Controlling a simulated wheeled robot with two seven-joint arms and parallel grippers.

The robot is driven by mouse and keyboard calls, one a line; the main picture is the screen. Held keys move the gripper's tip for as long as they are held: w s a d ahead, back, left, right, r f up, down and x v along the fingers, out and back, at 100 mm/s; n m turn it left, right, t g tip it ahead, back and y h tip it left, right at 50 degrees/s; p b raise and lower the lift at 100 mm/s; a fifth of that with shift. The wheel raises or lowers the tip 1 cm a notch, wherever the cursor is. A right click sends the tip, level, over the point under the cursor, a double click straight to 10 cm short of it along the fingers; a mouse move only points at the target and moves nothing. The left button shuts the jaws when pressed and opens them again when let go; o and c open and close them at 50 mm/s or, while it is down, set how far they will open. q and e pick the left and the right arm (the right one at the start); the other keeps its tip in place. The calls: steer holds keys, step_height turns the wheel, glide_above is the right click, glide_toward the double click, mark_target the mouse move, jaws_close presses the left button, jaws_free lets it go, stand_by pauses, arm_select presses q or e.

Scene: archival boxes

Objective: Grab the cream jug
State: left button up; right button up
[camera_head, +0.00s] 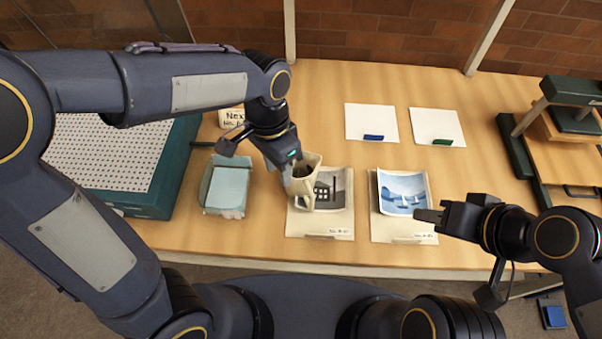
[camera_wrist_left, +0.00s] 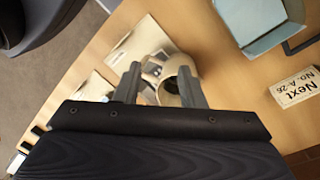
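The cream jug (camera_head: 303,186) is on the near side of the table, at the left edge of a black-and-white building picture. My left gripper (camera_head: 288,168) is at the jug, coming from the upper left and covering part of it. In the left wrist view the jug (camera_wrist_left: 172,84) shows between and beyond the two widely parted fingers of my left gripper (camera_wrist_left: 160,88); the right finger overlaps its edge. Firm contact does not show. My right gripper (camera_head: 430,215) is apart from the jug, by the blue picture; its finger gap is not clear.
A blue picture (camera_head: 404,192) lies right of the jug. A light blue box (camera_head: 228,187) and a "Next" sign (camera_head: 232,118) are left, beside a green perforated box (camera_head: 150,205). White cards (camera_head: 371,120) lie behind. A green press (camera_head: 575,118) stands far right.

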mark_target(309, 188)
arm_select(q)
steer(key=d+f+m+y, duration=0.1)
steer(key=d, duration=0.1)
steer(key=w+d+f+m+y, duration=0.1)
steer(key=d, duration=0.1)
steer(key=d+m+p, duration=0.1)
steer(key=d, duration=0.1)
steer(key=shift+w+d+f+y, duration=0.2)
steer(key=shift+f+y, duration=0.2)
steer(key=f+m, duration=0.1)
steer(key=f, duration=0.2)
steer(key=s+d+f+m+y+p, duration=0.1)
steer(key=f, duration=0.3)
steer(key=f+y+p, duration=0.1)
steer(key=f, duration=0.2)
steer(key=shift+s+d+f+m, duration=0.15)
steer(key=shift+s+f+m, duration=0.1)
steer(key=shift+m, duration=0.15)
jaws_close()
steer(key=shift+w+y, duration=0.1)
steer(key=shift+y, duration=0.2)
